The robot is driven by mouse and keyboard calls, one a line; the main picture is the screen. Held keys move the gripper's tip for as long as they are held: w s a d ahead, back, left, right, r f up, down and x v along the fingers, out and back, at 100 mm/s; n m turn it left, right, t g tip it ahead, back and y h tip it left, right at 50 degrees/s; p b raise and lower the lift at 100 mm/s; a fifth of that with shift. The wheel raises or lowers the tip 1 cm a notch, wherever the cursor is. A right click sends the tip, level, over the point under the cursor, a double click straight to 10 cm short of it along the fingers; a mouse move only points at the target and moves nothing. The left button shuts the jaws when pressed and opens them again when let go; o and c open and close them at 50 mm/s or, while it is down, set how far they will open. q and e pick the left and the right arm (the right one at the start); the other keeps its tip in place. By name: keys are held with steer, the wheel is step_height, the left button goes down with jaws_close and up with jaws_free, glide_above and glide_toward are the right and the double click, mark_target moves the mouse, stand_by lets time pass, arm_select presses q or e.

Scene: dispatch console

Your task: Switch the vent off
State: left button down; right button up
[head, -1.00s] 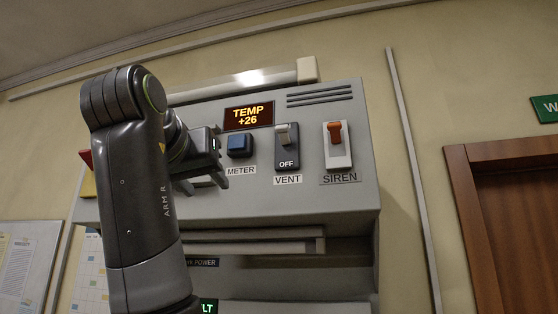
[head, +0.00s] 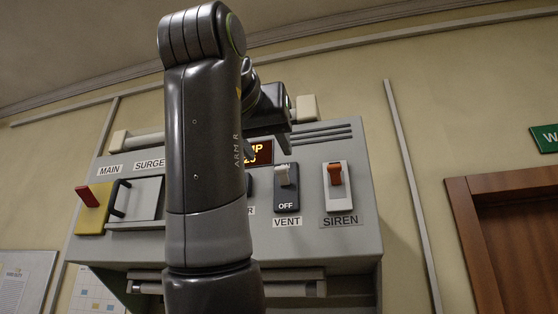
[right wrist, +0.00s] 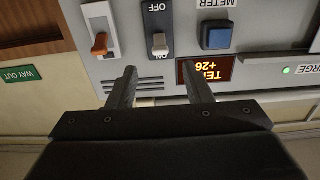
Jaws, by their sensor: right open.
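The vent switch (head: 286,189) is a dark plate with a pale lever, labelled VENT below. The lever (head: 283,172) is at the plate's upper end, with OFF visible under it. In the right wrist view, which is upside down, the lever (right wrist: 160,44) sits at the ON end. My right gripper (head: 283,137) is above the vent switch in the head view, partly hidden behind my own arm. In the right wrist view its fingers (right wrist: 160,72) are apart and empty, lined up with the lever and not touching it. My left gripper is not in view.
The siren switch (head: 339,188) with an orange lever is right of the vent. The blue meter button (right wrist: 216,36) is on its other side, near the lit display (right wrist: 207,70).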

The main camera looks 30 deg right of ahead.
mark_target(281, 172)
steer(key=p+x, duration=0.3)
steer(key=x, duration=0.4)
steer(key=shift+w+d+r, duration=0.1)
steer(key=shift+w+d, duration=0.1)
steer(key=shift+w, duration=0.05)
steer(key=shift+w+d, duration=0.3)
steer(key=shift+d, duration=0.1)
steer(key=shift+a, duration=0.1)
